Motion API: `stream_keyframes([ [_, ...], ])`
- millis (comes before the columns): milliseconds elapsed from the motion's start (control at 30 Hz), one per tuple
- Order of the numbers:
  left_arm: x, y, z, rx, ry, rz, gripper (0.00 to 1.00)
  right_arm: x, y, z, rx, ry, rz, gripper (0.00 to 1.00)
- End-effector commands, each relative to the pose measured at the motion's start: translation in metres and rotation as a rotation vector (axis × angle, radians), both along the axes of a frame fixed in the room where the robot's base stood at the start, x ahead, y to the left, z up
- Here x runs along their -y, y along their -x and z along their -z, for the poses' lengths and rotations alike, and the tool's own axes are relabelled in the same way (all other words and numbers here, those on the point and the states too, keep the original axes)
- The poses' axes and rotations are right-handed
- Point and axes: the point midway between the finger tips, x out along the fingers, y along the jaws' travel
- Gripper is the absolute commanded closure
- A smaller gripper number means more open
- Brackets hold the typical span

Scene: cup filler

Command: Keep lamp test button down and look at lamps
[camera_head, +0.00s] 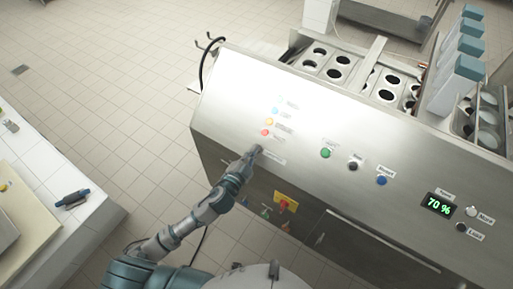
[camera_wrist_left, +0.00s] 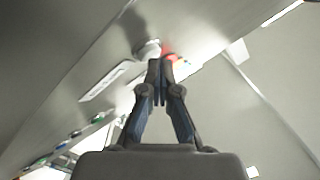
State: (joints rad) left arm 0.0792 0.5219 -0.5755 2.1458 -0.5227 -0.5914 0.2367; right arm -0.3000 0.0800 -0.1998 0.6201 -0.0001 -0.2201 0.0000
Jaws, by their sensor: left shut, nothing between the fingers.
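The machine's slanted steel panel carries a column of small lamps: a pale one at the top (camera_head: 281,98), a blue one (camera_head: 275,110), an orange one (camera_head: 269,122) and a red one (camera_head: 265,132). They show in colour. My left gripper (camera_head: 257,150) is shut and empty, its tips at the panel just below the red lamp. The tips cover the spot beside a small label, so the button there is hidden in the head view. In the left wrist view, the shut fingertips (camera_wrist_left: 161,62) are at a pale round button (camera_wrist_left: 148,48), apparently touching it. A red glow shows beside it. My right gripper is out of view.
To the right on the panel are a green button (camera_head: 326,153), a black button (camera_head: 354,166), a blue button (camera_head: 382,180) and a display reading 70 % (camera_head: 439,204). A red emergency button on yellow (camera_head: 285,203) sits below. A white counter (camera_head: 65,205) stands left.

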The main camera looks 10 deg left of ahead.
Motion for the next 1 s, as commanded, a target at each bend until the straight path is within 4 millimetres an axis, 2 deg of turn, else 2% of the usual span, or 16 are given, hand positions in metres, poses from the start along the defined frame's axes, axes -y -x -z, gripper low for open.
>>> stream_keyframes([
  [200, -0.004, 0.007, -0.010, -0.001, 0.000, 0.000, 1.00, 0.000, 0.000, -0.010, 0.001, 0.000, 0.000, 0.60],
  [567, -0.005, 0.009, -0.011, 0.000, -0.001, 0.000, 1.00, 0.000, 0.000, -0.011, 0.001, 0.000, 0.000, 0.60],
  [1000, -0.014, 0.035, -0.043, 0.000, -0.001, -0.001, 1.00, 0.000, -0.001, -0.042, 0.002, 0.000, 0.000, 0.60],
])
